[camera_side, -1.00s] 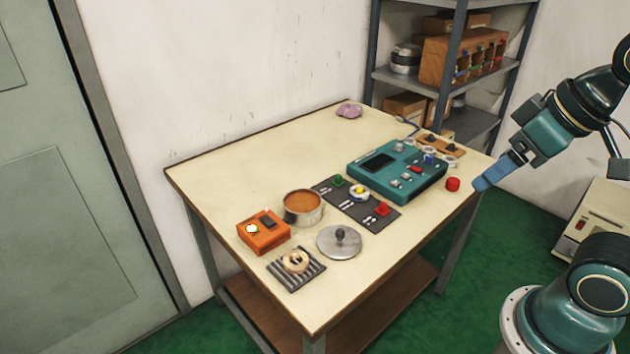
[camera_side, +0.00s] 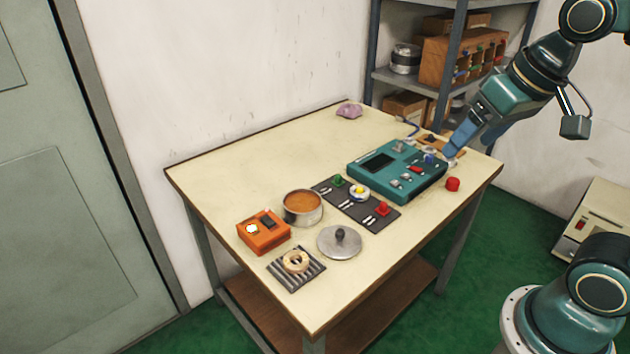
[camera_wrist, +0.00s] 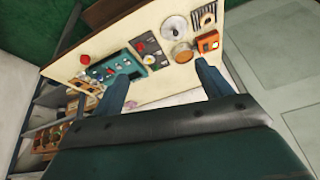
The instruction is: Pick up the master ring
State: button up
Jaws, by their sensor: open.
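I cannot tell for certain which ring is the master ring. Small silvery ring-like pieces (camera_side: 450,162) are at the wooden strip (camera_side: 459,152) behind the teal instrument box (camera_side: 385,184), partly hidden by my gripper. A cream ring (camera_side: 296,261) lies flat on a ribbed dark plate (camera_side: 288,276) at the table's front. A white ring-like piece with a yellow top (camera_side: 359,191) is on the dark mat (camera_side: 340,203). My gripper (camera_side: 448,152) overlaps the table's right rear in the side view. In the wrist view its fingers (camera_wrist: 163,72) are spread apart with nothing between them.
An orange box (camera_side: 263,236), a pan of brown content (camera_side: 302,212) and a knobbed metal lid (camera_side: 339,242) stand towards the table's front. A red cylinder (camera_side: 453,184) is beside the teal box. The left part of the table is clear.

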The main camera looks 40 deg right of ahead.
jog(key=w+d+m+g, duration=0.15)
jog(key=w+m, duration=0.25)
jog(key=w, duration=0.5)
jog(key=m+g, duration=0.3)
jog(key=m, duration=0.8)
send_over(360, 188)
notch_tip(360, 188, down, 20)
jog(key=shift+f, duration=0.1)
jog(key=shift+s+f, duration=0.1)
jog(key=shift+f, duration=4.2)
jog(key=shift+f, duration=2.6)
